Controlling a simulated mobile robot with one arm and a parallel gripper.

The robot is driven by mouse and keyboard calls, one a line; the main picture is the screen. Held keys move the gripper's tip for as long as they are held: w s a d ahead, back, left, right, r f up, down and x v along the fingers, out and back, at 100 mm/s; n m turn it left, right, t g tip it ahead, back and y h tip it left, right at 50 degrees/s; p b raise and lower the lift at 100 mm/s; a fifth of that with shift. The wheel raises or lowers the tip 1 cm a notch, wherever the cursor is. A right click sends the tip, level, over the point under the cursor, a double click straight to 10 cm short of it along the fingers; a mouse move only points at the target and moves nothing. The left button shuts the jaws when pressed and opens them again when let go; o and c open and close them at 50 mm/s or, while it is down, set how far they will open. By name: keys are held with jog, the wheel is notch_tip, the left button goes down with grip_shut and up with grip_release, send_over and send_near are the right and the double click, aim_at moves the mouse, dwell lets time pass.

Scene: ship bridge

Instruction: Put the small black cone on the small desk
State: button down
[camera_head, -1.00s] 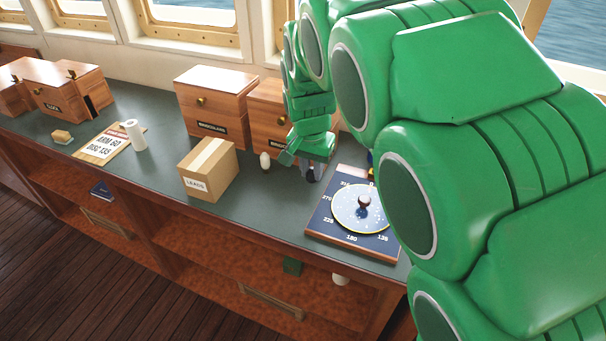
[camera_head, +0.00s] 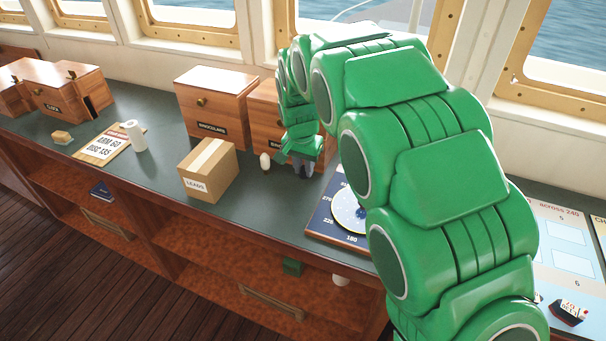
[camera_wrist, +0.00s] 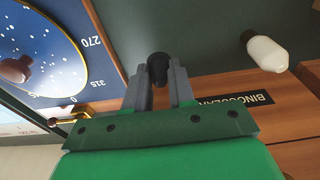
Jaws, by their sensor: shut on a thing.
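The small black cone (camera_wrist: 158,64) shows in the wrist view between the fingertips of my gripper (camera_wrist: 158,76). My gripper is shut on it, and the fingers hide part of its shape. In the head view my gripper (camera_head: 303,167) is low over the dark counter, in front of the right wooden box and right of a small white object. The cone is too small and hidden to make out there. I cannot tell from these frames which surface is the small desk.
The blue dial board (camera_head: 325,222) lies right of my gripper, partly behind my arm. The white object (camera_head: 265,162), cardboard box (camera_head: 208,168) and wooden binoculars box (camera_head: 215,105) stand to the left. A light chart surface (camera_head: 565,235) with a small dark block (camera_head: 569,312) is at right.

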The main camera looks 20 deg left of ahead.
aim_at(303, 175)
jog(key=shift+w+a+f, duration=0.1)
jog(key=shift+w+f, duration=0.1)
jog(key=shift+f, duration=0.15)
jog(key=shift+w+a+f, duration=0.1)
jog(key=shift+w+f, duration=0.05)
jog(key=shift+f, duration=0.7)
jog(key=shift+w+a+f, duration=0.1)
jog(key=shift+f, duration=0.7)
jog(key=shift+f, duration=0.1)
jog(key=c, duration=1)
grip_release()
jog(key=shift+o, duration=0.2)
jog(key=shift+f, duration=0.1)
jog(key=r, duration=0.2)
jog(key=s+r, duration=0.1)
jog(key=r, duration=0.4)
jog(key=shift+s+d+r, duration=0.15)
jog(key=shift+d+r, duration=0.1)
jog(key=shift+r, duration=0.15)
